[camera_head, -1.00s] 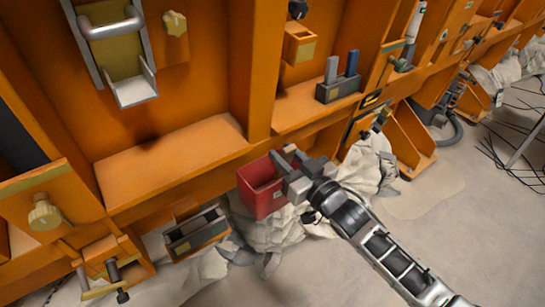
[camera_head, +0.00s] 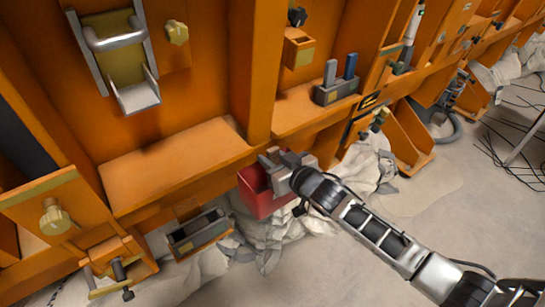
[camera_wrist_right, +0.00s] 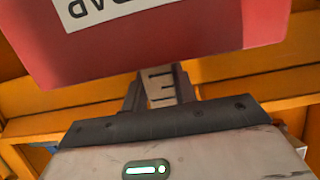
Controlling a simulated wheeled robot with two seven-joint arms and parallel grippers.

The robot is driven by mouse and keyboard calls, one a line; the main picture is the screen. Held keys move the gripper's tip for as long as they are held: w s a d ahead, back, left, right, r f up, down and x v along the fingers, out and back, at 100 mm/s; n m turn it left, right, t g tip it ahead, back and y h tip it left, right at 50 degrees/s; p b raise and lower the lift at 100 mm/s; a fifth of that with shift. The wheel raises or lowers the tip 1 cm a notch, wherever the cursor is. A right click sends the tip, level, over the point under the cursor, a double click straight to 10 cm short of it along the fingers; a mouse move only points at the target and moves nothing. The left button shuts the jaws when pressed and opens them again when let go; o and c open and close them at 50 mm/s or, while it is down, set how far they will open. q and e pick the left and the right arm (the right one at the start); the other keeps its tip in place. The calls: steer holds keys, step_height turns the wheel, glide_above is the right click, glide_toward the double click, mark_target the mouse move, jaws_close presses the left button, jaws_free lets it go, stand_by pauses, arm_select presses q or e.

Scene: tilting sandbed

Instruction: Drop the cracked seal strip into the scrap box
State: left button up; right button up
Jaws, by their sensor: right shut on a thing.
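The red scrap box (camera_head: 264,204) sits below the orange ledge in the head view, open at the top. In the right wrist view the red box (camera_wrist_right: 190,40) fills the top, with part of a white label with dark letters. My right gripper (camera_head: 269,163) is at the box's upper edge, its fingers over the opening. In the wrist view its fingers (camera_wrist_right: 160,90) are shut on a pale piece with dark marks, apparently the cracked seal strip (camera_wrist_right: 160,86). Most of the strip is hidden, so its cracks cannot be told. My left gripper is not in view.
The orange frame wall has a ledge (camera_head: 180,165) left of the box. A grey open tray (camera_head: 198,232) is at its lower left. A grey block with two upright pieces (camera_head: 337,90) stands on the right ledge. Pale crumpled material (camera_head: 350,175) lies around the box.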

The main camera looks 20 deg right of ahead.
steer(key=shift+f+b, duration=0.35)
steer(key=shift+f, duration=0.2)
steer(key=o, duration=1)
steer(key=shift+c, duration=0.2)
steer(key=shift+r, duration=0.4)
steer(key=p+v, duration=0.1)
steer(key=v, duration=1)
steer(key=s+a+f+g+h, duration=0.1)
steer(key=s+a+f+g, duration=0.1)
steer(key=s+f, duration=0.3)
steer(key=s+a+f+m+g+h, duration=0.1)
steer(key=s+f, duration=0.4)
steer(key=s, duration=0.7)
steer(key=shift+a+f+g, duration=0.4)
steer(key=shift+a+g, duration=0.2)
steer(key=shift+a, duration=0.3)
